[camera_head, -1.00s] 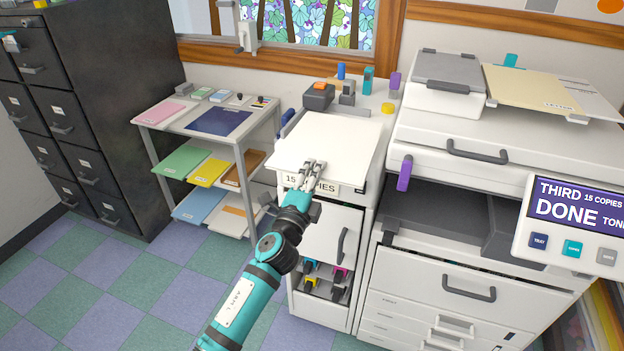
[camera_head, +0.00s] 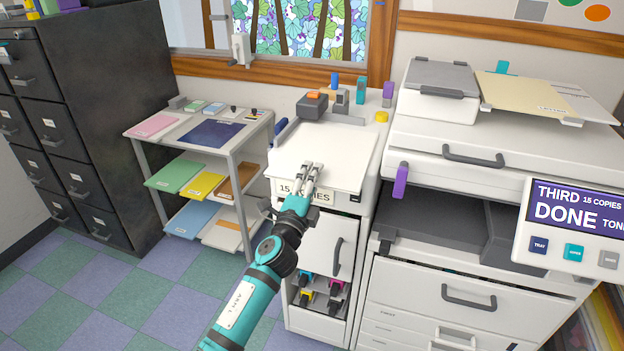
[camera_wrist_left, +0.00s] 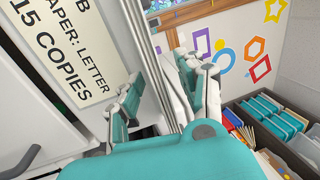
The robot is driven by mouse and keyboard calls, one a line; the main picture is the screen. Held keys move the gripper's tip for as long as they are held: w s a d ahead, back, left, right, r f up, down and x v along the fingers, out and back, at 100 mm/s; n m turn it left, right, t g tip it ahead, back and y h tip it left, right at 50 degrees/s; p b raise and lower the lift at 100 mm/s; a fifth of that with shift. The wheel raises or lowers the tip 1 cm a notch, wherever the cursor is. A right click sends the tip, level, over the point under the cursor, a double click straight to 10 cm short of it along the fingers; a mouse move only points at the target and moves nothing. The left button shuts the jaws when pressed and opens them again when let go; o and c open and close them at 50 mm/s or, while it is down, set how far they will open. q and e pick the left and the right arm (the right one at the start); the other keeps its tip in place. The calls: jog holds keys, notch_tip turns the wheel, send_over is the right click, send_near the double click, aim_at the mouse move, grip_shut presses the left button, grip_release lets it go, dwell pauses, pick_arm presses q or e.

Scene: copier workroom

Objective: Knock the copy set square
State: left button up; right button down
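The copy set, a flat stack of white sheets (camera_head: 322,146), lies on top of the white cabinet (camera_head: 323,241), its near edge at the cabinet's front. My left gripper (camera_head: 311,171) is at that near edge, its fingers over the sheets' front in the head view. In the left wrist view the fingers (camera_wrist_left: 158,88) stand apart, with a pale edge running between them. I cannot tell whether they touch the sheets. A label reading 15 COPIES (camera_head: 291,191) is on the cabinet front, partly hidden by the fingers. My right gripper is not in view.
The copier (camera_head: 470,150) stands close on the right, its screen (camera_head: 578,206) reading DONE. A stapler-like device (camera_head: 313,104) and small coloured items stand behind the sheets. A paper cart (camera_head: 213,133) stands left, and open floor (camera_head: 150,290) lies in front of it.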

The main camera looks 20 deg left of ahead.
pick_arm(q)
jog(key=shift+f, duration=0.25)
jog(key=v, duration=1.2)
jog(key=shift+r, duration=0.15)
dwell(0.9)
jog(key=shift+r, duration=0.1)
jog(key=shift+c, duration=0.3)
jog(key=w+p, duration=0.3)
jog(key=w+r+g+p, duration=0.1)
jog(key=w+p, duration=0.2)
jog(key=w, duration=0.1)
jog(key=w+r+g+p, duration=0.1)
jog(key=w+p, duration=0.2)
jog(key=shift+w+d+r, duration=0.1)
jog(key=shift+w+d, duration=0.15)
